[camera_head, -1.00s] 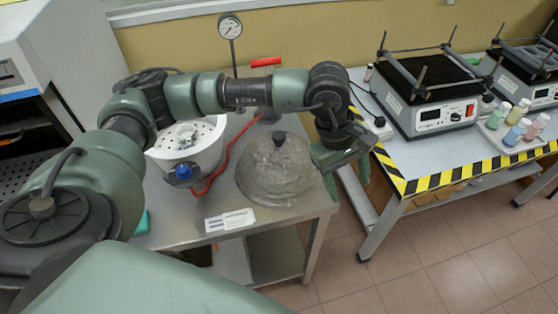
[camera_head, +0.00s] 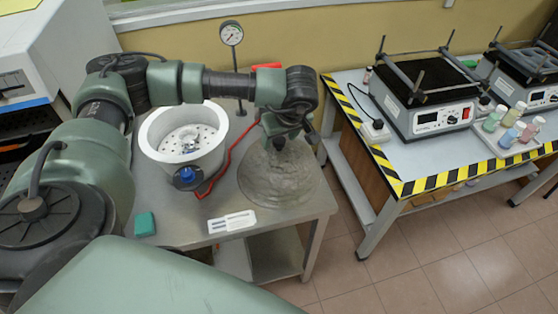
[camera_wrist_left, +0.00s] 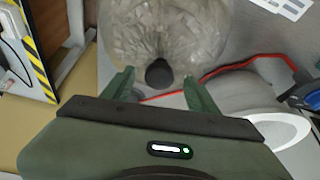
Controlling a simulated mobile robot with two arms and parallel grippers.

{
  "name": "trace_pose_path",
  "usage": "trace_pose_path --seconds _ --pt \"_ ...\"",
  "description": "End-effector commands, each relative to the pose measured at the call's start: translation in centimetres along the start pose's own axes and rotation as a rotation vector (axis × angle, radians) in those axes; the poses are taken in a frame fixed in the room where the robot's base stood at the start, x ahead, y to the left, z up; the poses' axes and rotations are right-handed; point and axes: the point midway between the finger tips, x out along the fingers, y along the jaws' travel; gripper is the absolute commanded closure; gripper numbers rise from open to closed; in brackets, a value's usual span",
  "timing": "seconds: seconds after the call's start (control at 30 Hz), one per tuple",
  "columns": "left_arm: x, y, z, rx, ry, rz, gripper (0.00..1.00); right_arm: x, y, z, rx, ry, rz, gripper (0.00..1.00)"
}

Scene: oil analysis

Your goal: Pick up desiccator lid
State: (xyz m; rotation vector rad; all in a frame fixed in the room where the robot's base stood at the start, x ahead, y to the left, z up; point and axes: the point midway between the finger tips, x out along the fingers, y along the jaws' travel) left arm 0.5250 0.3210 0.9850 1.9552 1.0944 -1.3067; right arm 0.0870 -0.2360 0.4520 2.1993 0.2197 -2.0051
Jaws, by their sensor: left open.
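The desiccator lid (camera_head: 277,181) is a clear glass dome with a dark knob on top, resting on the steel table. It also shows in the left wrist view (camera_wrist_left: 165,30), with its black knob (camera_wrist_left: 159,73) between my fingers. My left gripper (camera_head: 280,137) is above the lid at the knob, pointing down. In the left wrist view its two green fingers (camera_wrist_left: 155,90) are open, one on each side of the knob, with gaps visible. The white desiccator base (camera_head: 157,131) stands uncovered left of the lid, with a perforated plate inside. My right gripper is not in view.
A pressure gauge (camera_head: 231,33) stands behind. A label card (camera_head: 231,222) and a green block (camera_head: 145,224) are near the front edge. A side table (camera_head: 360,105) with shakers stands right.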

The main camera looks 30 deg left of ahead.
Motion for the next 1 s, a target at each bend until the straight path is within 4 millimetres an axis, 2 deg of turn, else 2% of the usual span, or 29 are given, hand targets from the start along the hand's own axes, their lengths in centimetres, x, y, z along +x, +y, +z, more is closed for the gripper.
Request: trace_pose_path --seconds 0.23,0.4,0.43,0.47,1.0 --pt "0.24 0.06 0.06 0.001 0.0 0.002 0.41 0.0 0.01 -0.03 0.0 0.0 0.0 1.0" --pt "0.21 0.07 0.06 0.0 -0.001 0.002 0.88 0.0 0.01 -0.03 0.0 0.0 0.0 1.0" --pt "0.21 0.06 0.06 0.0 -0.001 0.002 0.97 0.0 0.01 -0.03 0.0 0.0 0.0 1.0" --pt "0.21 0.06 0.06 0.0 -0.001 0.002 1.0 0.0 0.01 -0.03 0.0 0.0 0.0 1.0" --pt "0.16 0.08 0.02 0.0 0.0 0.003 1.0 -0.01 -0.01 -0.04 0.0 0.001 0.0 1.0"
